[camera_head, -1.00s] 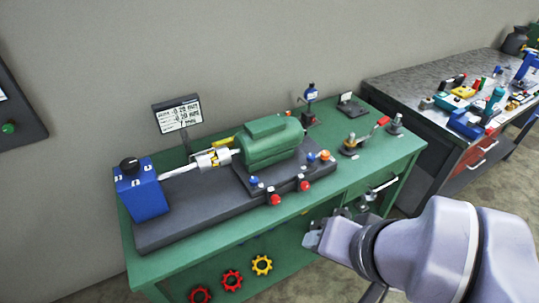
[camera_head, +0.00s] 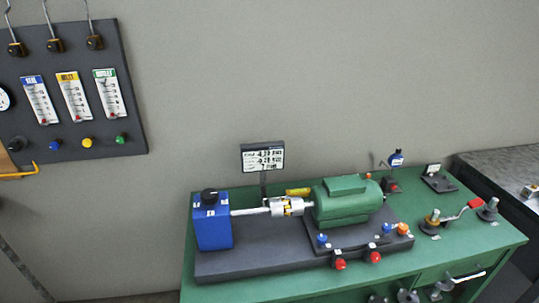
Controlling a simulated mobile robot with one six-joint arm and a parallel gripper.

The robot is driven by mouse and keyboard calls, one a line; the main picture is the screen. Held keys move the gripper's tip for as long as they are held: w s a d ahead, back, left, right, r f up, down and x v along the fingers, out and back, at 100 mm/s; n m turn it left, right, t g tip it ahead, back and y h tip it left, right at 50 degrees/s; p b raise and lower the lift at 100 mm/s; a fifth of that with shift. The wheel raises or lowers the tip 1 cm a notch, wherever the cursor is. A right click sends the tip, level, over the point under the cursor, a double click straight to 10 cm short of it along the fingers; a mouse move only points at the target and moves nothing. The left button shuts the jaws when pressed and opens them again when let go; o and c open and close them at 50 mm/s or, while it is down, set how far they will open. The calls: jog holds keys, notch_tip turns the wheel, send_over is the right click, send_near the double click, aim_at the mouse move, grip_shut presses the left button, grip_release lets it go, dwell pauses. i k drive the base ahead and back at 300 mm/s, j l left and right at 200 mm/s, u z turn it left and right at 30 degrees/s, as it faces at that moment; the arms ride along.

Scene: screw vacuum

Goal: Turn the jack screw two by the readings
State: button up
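A small readout panel (camera_head: 262,158) stands on a post behind the bench unit; its lines are too blurred to read surely. A green motor (camera_head: 342,203) sits on a dark base (camera_head: 262,262), joined by a shaft and coupling (camera_head: 286,207) to a blue block (camera_head: 213,226) with a black knob. Two red knobs, one at the left (camera_head: 340,264) and one at the right (camera_head: 375,257), stick out of the motor plate's front. Blue knobs (camera_head: 322,239) and an orange knob (camera_head: 403,229) stand on the plate. I cannot tell which is jack screw two. My gripper is out of view.
The green bench (camera_head: 470,233) has a red-handled tool (camera_head: 460,214) and small fittings at its right. A drawer handle (camera_head: 468,277) is on its front. A grey wall panel (camera_head: 125,125) with gauges hangs at left. Another table (camera_head: 505,170) stands at right.

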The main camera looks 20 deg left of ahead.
aim_at(375, 257)
jog(key=i+j+z, duration=0.2)
jog(key=z, duration=0.2)
jog(key=i+j+z, duration=0.2)
jog(key=z, duration=0.2)
